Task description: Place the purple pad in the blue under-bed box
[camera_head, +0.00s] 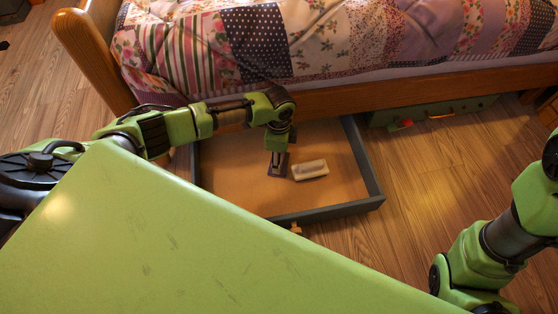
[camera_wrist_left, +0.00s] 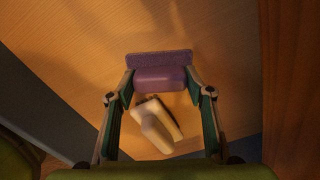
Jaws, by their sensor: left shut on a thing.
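The purple pad (camera_wrist_left: 160,78) is between the two fingertips of my left gripper (camera_wrist_left: 160,82) in the left wrist view. The fingers are shut on its sides. In the head view my left gripper (camera_head: 277,165) reaches down inside the blue under-bed box (camera_head: 330,211), which stands pulled out with its wood-coloured floor showing. The pad is dark and hard to make out there. I cannot tell whether it touches the box floor. My right arm shows at the right of the head view, but its gripper is out of view.
A pale block-like item (camera_head: 310,170) lies in the box just right of my left gripper; it also shows in the left wrist view (camera_wrist_left: 156,128). The bed frame (camera_head: 400,83) overhangs the box's back. A green case (camera_head: 430,112) lies under the bed to the right.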

